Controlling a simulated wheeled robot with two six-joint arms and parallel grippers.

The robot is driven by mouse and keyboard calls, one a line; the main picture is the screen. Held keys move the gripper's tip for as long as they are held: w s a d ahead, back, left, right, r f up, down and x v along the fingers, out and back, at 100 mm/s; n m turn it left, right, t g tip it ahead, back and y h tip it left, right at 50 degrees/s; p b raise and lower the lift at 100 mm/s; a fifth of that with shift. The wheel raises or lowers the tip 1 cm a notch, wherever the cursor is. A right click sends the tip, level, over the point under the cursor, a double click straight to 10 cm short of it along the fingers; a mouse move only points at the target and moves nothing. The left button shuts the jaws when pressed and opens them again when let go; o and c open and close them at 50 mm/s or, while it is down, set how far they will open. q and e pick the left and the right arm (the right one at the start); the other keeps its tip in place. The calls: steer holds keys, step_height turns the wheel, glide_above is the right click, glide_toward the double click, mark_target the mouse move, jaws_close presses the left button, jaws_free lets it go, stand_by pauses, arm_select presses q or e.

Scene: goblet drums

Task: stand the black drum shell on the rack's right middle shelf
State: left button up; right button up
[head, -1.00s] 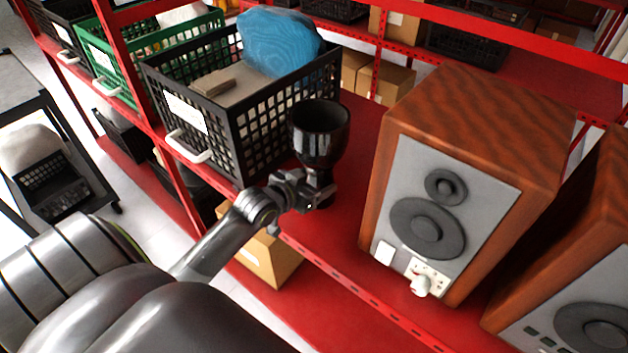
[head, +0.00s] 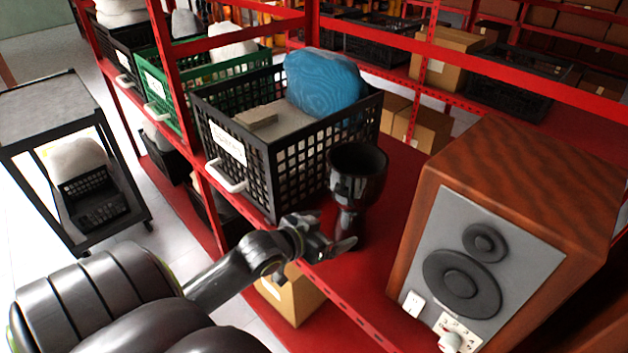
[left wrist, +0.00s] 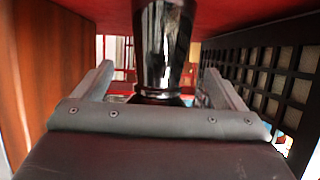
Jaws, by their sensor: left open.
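The black drum shell (head: 354,188), a glossy goblet shape, stands upright on the red shelf (head: 398,190) in the head view, bowl up, between a black crate and a speaker. My left gripper (head: 335,238) is open at its narrow lower part, near the shelf's front edge. In the left wrist view the drum shell (left wrist: 167,45) shows between the two spread fingers of my left gripper (left wrist: 158,76), with a gap visible on each side. How far the fingertips reach around the stem is hard to tell. My right gripper is not in view.
A wooden speaker (head: 455,270) stands to the right. A red upright and green crate (head: 155,97) are farther left. Some bare shelf lies behind the drum.

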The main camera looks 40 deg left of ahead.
arm_select(q)
steer(key=v, duration=0.5)
steer(key=shift+s+r, duration=0.15)
steer(key=shift+s, duration=0.15)
steer(key=s+d+f+n+g+y, duration=0.1)
steer(key=s+d+f+g+y, duration=0.1)
steer(key=s+f+g, duration=0.55)
steer(key=s+d+f+n+g+y, duration=0.15)
steer(key=s+f, duration=0.25)
steer(key=s, duration=0.7)
step_height(320, 180, down, 25)
steer(key=a+g, duration=0.1)
steer(key=g, duration=0.1)
steer(key=s+f+g+h, duration=0.1)
steer(key=s+f, duration=1.3)
steer(key=f, duration=0.1)
steer(key=shift+s+d+f+m, duration=0.2)
steer(key=shift+d+f+m, duration=0.1)
steer(key=shift+d+m, duration=0.15)
